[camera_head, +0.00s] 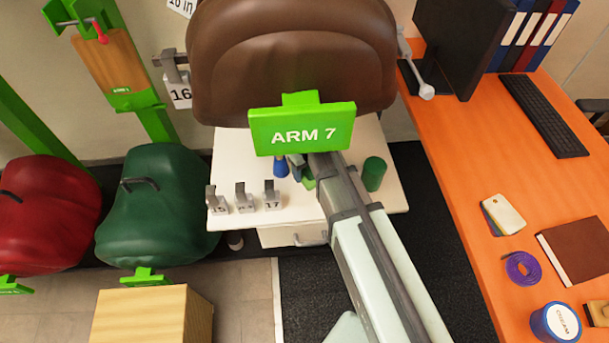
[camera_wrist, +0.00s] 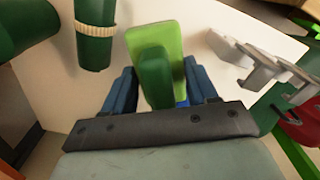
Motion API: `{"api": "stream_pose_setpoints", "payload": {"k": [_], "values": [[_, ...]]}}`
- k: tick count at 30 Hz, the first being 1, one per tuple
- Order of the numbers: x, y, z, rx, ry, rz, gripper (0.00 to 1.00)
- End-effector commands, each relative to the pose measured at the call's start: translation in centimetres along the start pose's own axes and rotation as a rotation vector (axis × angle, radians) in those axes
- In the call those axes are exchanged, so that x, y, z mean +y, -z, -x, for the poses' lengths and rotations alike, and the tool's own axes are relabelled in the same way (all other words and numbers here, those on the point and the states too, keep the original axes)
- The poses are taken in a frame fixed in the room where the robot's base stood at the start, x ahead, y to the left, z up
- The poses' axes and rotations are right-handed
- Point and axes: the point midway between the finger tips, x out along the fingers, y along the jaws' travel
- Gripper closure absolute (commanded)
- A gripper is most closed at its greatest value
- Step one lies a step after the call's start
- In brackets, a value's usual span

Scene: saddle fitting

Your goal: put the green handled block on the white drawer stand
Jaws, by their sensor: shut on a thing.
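The green handled block (camera_wrist: 158,40) is a light green plate with a darker green handle. In the wrist view it is between the two blue fingers of my gripper (camera_wrist: 160,88), which is shut on it. In the head view only a small light green part of the block (camera_head: 308,183) shows beside my gripper (camera_head: 300,170); my arm and the ARM 7 sign hide much of this area. The white drawer stand (camera_head: 235,150) lies below my gripper, with its drawer at the front. I cannot tell whether the block touches the stand's top.
Numbered metal pieces (camera_head: 244,198) stand at the stand's front left. A dark green cylinder (camera_head: 374,173) stands at its right, and a small blue object (camera_head: 280,167) shows left of my gripper. A brown saddle (camera_head: 290,60) and green ARM 7 sign (camera_head: 302,130) overhang the stand's back.

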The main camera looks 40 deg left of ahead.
Motion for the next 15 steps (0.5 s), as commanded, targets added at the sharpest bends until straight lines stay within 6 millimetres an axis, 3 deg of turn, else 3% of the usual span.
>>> {"api": "stream_pose_setpoints", "payload": {"k": [1, 15], "values": [[-1.1, -0.5, -0.9, -0.003, 0.001, -0.025, 0.74], [-0.4, 0.6, -1.3, -0.001, 0.0, -0.433, 0.74]]}}
